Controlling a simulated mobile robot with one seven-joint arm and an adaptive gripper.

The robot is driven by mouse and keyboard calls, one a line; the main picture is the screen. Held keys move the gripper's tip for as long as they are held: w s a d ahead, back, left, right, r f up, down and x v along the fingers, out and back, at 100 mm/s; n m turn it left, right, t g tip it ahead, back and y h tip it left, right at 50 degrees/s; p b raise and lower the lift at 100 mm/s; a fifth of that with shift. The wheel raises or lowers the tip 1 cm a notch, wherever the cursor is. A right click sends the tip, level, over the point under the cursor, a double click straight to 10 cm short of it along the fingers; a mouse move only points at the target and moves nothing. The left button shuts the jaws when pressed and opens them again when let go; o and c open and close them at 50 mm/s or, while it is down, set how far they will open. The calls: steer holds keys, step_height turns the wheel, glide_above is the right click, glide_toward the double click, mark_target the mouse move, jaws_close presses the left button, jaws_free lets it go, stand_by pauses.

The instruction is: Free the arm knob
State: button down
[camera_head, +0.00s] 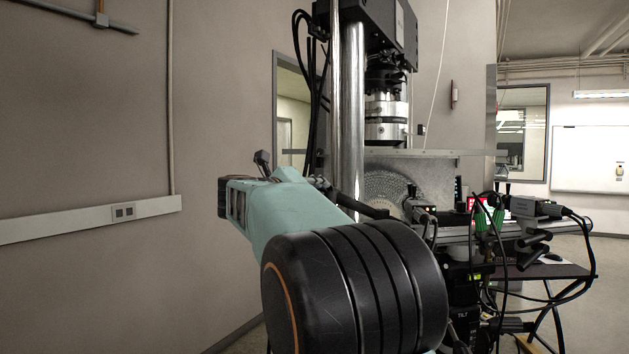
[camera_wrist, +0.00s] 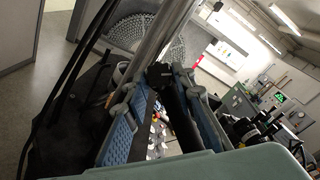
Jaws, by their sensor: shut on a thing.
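In the wrist view my gripper (camera_wrist: 161,72) reaches forward with its two blue-padded fingers on either side of a black knob (camera_wrist: 158,76). The fingers are shut on the knob. A black bar (camera_wrist: 183,118) runs from the knob back between the fingers. In the head view a dark arm (camera_head: 362,206) sticks out beside the shiny column of the test machine. My own teal arm hides most of my gripper and the knob there.
The test machine's steel column (camera_head: 348,110) stands close to my gripper. A perforated lattice disc (camera_head: 385,190) is behind it. Cameras and cables (camera_head: 535,208) crowd the rail at the right. The wall at the left leaves open room.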

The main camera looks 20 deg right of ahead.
steer(key=shift+s+d+r+n+g+y+p, duration=0.15)
steer(key=shift+n+y+p, duration=0.7)
steer(key=shift+n+p, duration=1.35)
steer(key=shift+w+r+n+g+y+p, duration=0.15)
steer(key=shift+n+y+p, duration=0.8)
steer(key=shift+p, duration=2.4)
steer(key=shift+s+d+r+n+g+y+p, duration=0.15)
steer(key=shift+n+y+p, duration=0.65)
steer(key=shift+n+p, duration=1.4)
steer(key=shift+m+p, duration=0.35)
steer(key=shift+p, duration=0.25)
steer(key=c, duration=1.6)
jaws_free()
steer(key=shift+a+r, duration=0.1)
steer(key=v, duration=1.2)
